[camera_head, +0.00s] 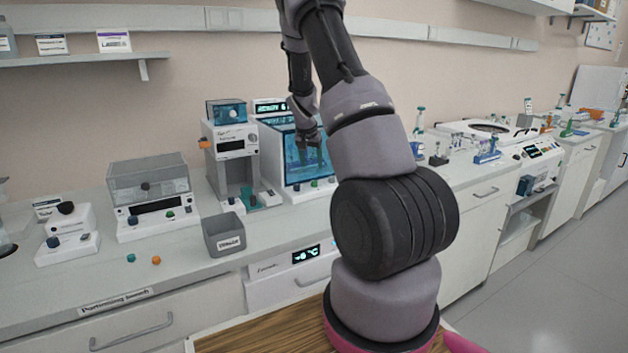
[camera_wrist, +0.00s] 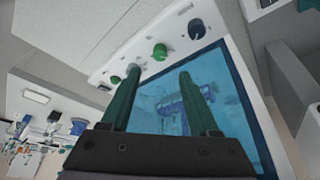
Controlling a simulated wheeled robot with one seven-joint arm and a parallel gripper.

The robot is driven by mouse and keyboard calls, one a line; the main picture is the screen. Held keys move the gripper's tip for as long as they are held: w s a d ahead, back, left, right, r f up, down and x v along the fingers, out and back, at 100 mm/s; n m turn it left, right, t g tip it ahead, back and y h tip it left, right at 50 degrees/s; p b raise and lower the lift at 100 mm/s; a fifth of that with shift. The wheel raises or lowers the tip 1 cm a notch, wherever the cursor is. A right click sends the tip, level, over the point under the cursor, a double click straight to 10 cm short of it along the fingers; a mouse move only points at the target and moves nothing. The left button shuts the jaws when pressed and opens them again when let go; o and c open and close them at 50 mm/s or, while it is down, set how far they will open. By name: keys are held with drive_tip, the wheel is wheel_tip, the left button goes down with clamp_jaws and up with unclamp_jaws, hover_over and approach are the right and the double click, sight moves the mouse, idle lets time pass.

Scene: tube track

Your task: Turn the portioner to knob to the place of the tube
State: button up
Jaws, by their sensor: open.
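The task's portioner is not clearly labelled; a tall grey-white device (camera_head: 233,150) with a small display and an orange side knob (camera_head: 205,143) stands on the portioning bench. Small dark and teal pieces sit at its foot; I cannot tell whether one is the tube. Beside it is a white cabinet with a blue window (camera_head: 297,165). My gripper (camera_head: 312,150) is in front of this window. In the wrist view, my gripper (camera_wrist: 160,72) is open and empty, its fingers over the window (camera_wrist: 165,110). A green knob (camera_wrist: 160,52) and a dark blue knob (camera_wrist: 196,28) lie beyond the fingertips.
A grey bin (camera_head: 224,235) stands near the bench front. Teal (camera_head: 131,258) and orange (camera_head: 156,260) caps lie left of it. A clear-lidded device (camera_head: 150,195) and a small knobbed device (camera_head: 68,235) stand further left. Bare bench shows at the front left.

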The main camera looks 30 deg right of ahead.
sight(314, 181)
drive_tip(key=x, duration=0.8)
drive_tip(key=shift+f, duration=0.3)
clamp_jaws()
